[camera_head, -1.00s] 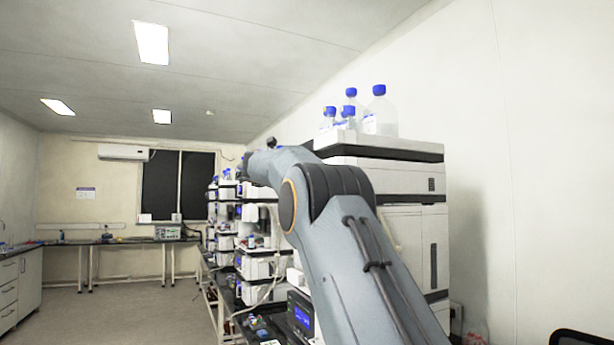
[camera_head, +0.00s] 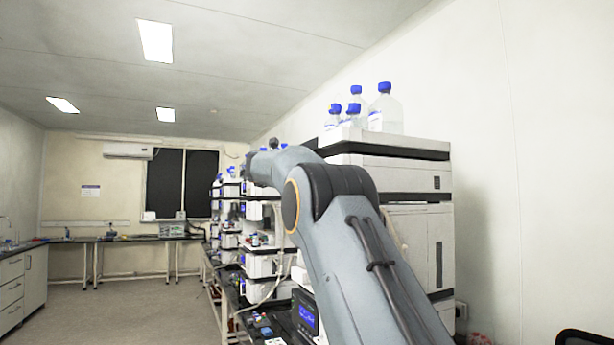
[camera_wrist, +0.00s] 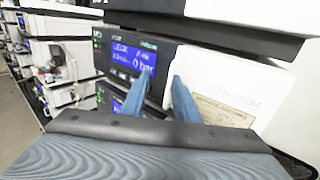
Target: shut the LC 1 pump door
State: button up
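In the head view my arm hides the gripper and this pump front.
A tall instrument stack (camera_head: 418,225) with blue-capped bottles (camera_head: 385,110) on top stands right of my arm. More stacks (camera_head: 258,265) line the bench beyond. A small unit with a blue screen (camera_head: 306,313) sits low beside my arm. Open floor (camera_head: 130,310) lies left.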

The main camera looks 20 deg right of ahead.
jog(key=shift+a, duration=0.2)
jog(key=b+v, duration=0.4)
jog(key=v, duration=0.3)
jog(key=shift+s, duration=0.25)
jog(key=shift+a, duration=0.1)
